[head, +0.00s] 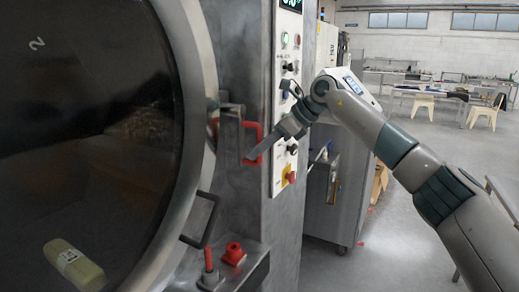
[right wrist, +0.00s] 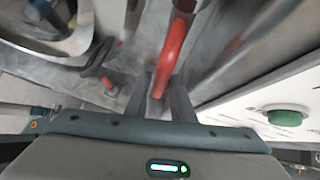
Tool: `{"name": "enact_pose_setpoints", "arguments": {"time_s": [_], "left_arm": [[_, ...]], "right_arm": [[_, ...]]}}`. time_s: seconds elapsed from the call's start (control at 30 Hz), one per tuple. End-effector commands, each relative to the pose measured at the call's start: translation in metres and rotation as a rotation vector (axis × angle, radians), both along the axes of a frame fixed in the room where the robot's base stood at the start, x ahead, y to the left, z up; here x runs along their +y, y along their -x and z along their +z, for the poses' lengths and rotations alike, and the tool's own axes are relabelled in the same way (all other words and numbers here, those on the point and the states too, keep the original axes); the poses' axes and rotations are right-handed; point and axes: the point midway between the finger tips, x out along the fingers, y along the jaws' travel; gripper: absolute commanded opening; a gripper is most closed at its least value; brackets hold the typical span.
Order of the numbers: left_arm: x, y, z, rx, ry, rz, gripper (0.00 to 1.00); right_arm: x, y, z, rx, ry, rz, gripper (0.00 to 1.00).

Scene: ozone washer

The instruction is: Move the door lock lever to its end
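Where the fingers touch the bar is partly hidden. My left gripper is in neither view.
A black loop handle (head: 203,220) is on the lower door rim. Below it, a ledge carries red knobs (head: 233,253). A control panel (head: 287,100) with buttons stands close beside the right gripper.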

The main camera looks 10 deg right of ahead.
Motion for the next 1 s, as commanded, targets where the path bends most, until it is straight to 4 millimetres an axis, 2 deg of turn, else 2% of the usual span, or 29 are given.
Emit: {"name": "enact_pose_setpoints", "arguments": {"time_s": [0.3, 0.57, 0.77, 1.0], "left_arm": [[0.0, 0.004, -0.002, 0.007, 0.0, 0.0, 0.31], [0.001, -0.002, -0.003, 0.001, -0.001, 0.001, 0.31], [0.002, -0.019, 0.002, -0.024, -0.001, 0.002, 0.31], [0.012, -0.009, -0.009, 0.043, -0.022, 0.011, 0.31]], "right_arm": [[0.0, 0.0, 0.001, 0.001, -0.004, -0.001, 0.33], [-0.008, 0.003, 0.008, 0.0, -0.004, -0.003, 0.33], [-0.025, 0.011, 0.026, -0.002, -0.006, -0.002, 0.33], [-0.056, 0.026, 0.058, -0.002, -0.006, -0.004, 0.33]]}}
